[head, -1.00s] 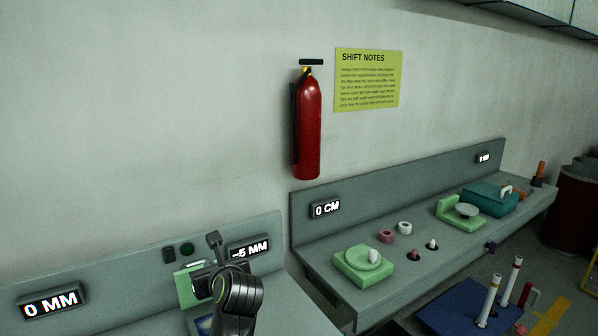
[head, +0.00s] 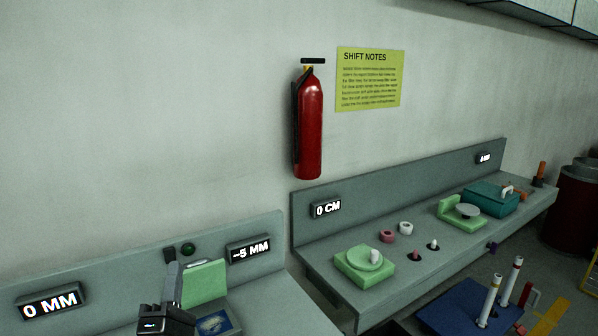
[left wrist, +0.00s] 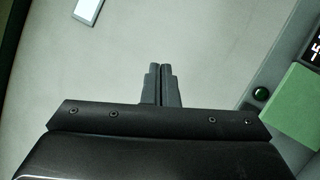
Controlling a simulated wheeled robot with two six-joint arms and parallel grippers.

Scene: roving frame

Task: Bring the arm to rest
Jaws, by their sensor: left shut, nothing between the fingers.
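My left gripper (head: 173,285) is at the bottom left of the head view, in front of the left bench and beside a green block. It points upward. In the left wrist view its two fingers (left wrist: 161,84) stand close together with nothing between them. They face a plain wall. My right gripper is in neither view.
The left bench's back panel (head: 120,277) carries displays reading "0 MM" and "-5 MM". The green block (head: 204,283) and a blue card (head: 214,323) are near the gripper. A second bench (head: 320,260) holds green fixtures and a teal box (head: 490,198). A fire extinguisher (head: 309,125) hangs on the wall.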

